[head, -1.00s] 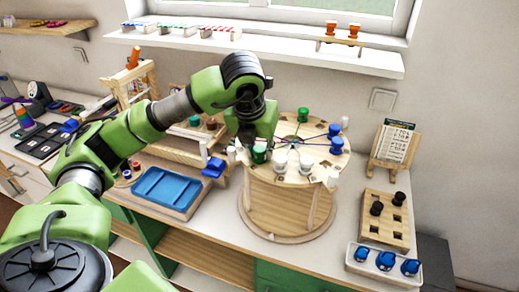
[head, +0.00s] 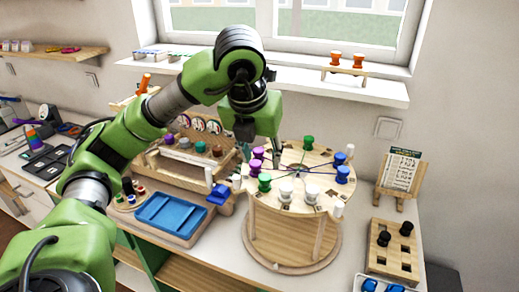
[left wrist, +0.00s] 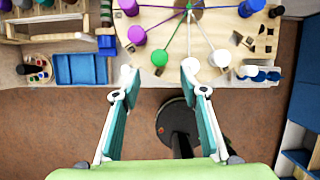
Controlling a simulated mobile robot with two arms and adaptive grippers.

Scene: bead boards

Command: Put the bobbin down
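The round wooden bobbin stand (head: 290,225) has bobbins around its top, joined by coloured threads to the centre. Purple bobbins (head: 254,166) stand at the left, a green bobbin (head: 264,182) front left, white bobbins (head: 285,190) in front, blue bobbins (head: 342,174) at the right and another green bobbin (head: 307,142) at the back. My left gripper (head: 259,158) is over the stand's left side. In the left wrist view its fingers (left wrist: 160,78) are wide apart with nothing held between them; the front green bobbin (left wrist: 159,58) stands upright beyond the tips. My right gripper is out of view.
A blue tray (head: 170,213) and a wooden rack (head: 185,165) stand left of the stand. At the right are a peg board (head: 394,262) with black bobbins and a card on an easel (head: 399,170). A window shelf (head: 380,93) runs behind.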

